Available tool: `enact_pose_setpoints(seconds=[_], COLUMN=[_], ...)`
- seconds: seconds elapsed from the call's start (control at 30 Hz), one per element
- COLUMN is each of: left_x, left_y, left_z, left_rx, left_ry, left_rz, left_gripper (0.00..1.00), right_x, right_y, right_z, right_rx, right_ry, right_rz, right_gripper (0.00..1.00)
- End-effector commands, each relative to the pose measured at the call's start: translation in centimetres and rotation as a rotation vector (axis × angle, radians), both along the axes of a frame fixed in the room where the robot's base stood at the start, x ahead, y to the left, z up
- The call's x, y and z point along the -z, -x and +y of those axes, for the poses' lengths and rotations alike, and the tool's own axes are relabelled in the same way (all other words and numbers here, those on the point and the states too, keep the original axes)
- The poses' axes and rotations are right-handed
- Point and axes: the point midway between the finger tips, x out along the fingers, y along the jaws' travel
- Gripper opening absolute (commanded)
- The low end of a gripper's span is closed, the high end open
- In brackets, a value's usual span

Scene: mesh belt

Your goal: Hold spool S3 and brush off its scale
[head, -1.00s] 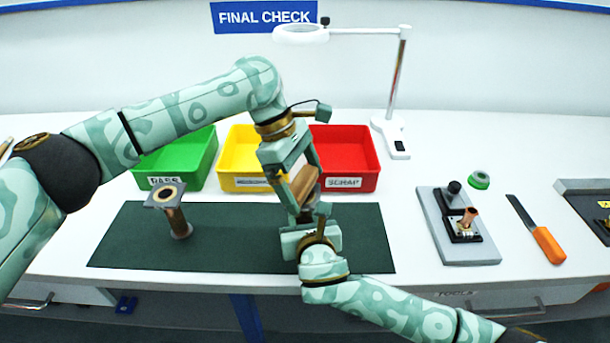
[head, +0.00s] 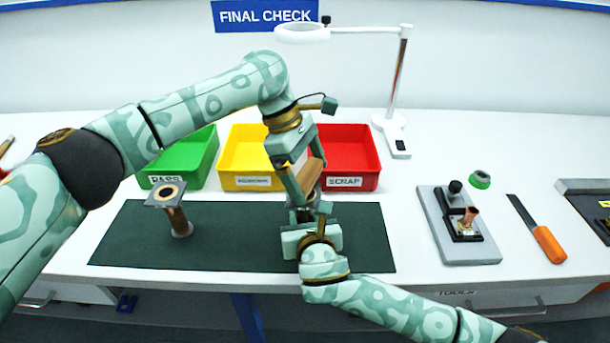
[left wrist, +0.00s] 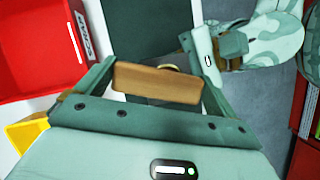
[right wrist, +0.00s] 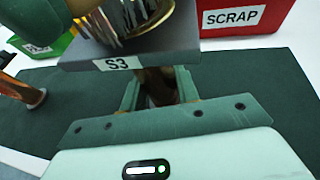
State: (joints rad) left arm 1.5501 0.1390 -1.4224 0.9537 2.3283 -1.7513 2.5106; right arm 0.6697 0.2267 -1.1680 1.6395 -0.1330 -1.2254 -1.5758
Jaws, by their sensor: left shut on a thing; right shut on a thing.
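My left gripper (head: 306,186) is shut on a wooden-backed brush (left wrist: 157,83), whose brown block spans its fingers in the left wrist view. My right gripper (head: 309,216) is below it, over the dark mat, shut on spool S3. In the right wrist view, the spool's grey flange (right wrist: 180,46) carries the S3 label and sits above the fingers, with a shiny streaked brass ring on top. The brush is over the spool; I cannot tell if the bristles touch it. In the head view the arms mostly hide the spool, and scale cannot be made out.
Another flanged spool (head: 178,219) stands on the left of the green mat (head: 235,245). Green (head: 180,160), yellow (head: 245,160) and red (head: 352,160) bins stand behind. A grey fixture (head: 470,250), an orange-handled tool (head: 548,243) and a lamp (head: 398,90) are to the right.

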Motion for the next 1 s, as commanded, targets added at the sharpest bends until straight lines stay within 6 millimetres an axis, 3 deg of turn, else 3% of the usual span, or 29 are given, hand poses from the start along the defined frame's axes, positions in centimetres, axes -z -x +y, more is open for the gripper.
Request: enact_pose_setpoints(seconds=[1.0], left_x=[-0.1], left_y=[3.1], left_z=[1.3], left_rx=[0.0], left_ry=[0.0], left_rz=[0.001], left_gripper=[0.76], right_x=[-0.1], right_y=[-0.1], right_z=[0.0], right_rx=[0.001], right_ry=[0.0], right_rz=[-0.002], right_gripper=[0.04])
